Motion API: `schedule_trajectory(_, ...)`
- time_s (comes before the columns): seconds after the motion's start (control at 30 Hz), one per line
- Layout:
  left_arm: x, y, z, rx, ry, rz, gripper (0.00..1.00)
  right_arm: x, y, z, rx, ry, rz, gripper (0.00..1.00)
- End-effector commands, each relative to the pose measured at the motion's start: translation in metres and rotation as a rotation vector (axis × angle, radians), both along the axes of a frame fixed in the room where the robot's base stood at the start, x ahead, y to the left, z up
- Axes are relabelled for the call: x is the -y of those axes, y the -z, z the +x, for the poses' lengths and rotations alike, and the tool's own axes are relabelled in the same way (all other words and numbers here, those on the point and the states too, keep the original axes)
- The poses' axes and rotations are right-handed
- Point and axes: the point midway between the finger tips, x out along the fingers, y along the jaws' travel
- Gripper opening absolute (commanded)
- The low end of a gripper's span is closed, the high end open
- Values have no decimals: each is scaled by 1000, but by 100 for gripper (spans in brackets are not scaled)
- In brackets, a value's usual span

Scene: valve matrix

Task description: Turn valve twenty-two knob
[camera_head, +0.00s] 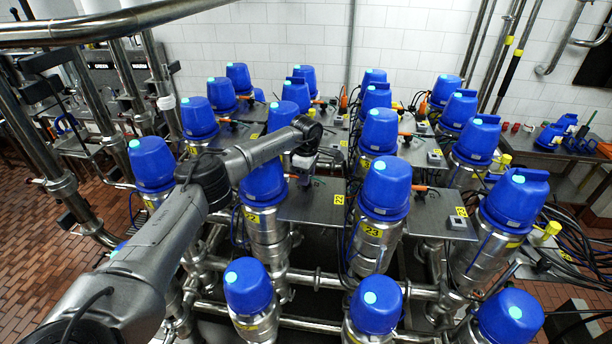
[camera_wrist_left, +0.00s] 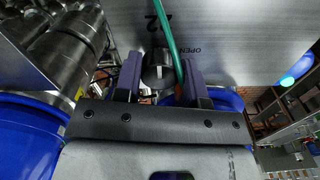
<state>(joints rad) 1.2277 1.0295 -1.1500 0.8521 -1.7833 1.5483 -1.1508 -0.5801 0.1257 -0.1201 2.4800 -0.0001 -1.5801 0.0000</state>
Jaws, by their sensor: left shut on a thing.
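Valve twenty-two's knob (camera_wrist_left: 156,68) is black with a white pointer mark and shows in the left wrist view. It sits on a grey plate (camera_wrist_left: 232,30) with "OPEN" and part of a number printed on it. My left gripper (camera_wrist_left: 161,78) has its two purple fingers on either side of the knob and is shut on it. In the head view, my left gripper (camera_head: 303,164) is at the plate marked 22 (camera_head: 318,206), beside a blue-capped valve (camera_head: 263,187). The knob is hidden there. My right gripper is not in view.
Rows of blue-capped valves surround the plate, including valve 23 (camera_head: 386,190) on the right. A green cable or rod (camera_wrist_left: 168,40) runs close to the knob and right finger. Steel pipes (camera_head: 110,25) stand on the left.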

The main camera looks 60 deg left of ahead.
Motion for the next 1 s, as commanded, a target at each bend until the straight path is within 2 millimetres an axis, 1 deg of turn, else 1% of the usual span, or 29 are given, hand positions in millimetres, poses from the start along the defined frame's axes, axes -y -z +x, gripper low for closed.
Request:
schedule_trajectory(0.23, 1, -1, 0, 1, 1, -1, 14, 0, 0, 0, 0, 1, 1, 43)
schedule_trajectory(0.27, 1, -1, 0, 1, 1, -1, 39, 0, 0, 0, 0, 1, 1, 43)
schedule_trajectory(0.5, 0, -1, 0, 1, 0, -1, 62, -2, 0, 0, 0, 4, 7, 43)
schedule_trajectory(0.8, 0, -2, 0, 1, 0, 0, 63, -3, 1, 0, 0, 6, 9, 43)
schedule_trajectory(0.93, 0, -14, 1, 4, 0, 0, 63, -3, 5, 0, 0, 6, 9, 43)
schedule_trajectory(1.0, 0, -26, 1, 6, 0, 1, 63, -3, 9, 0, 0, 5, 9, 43)
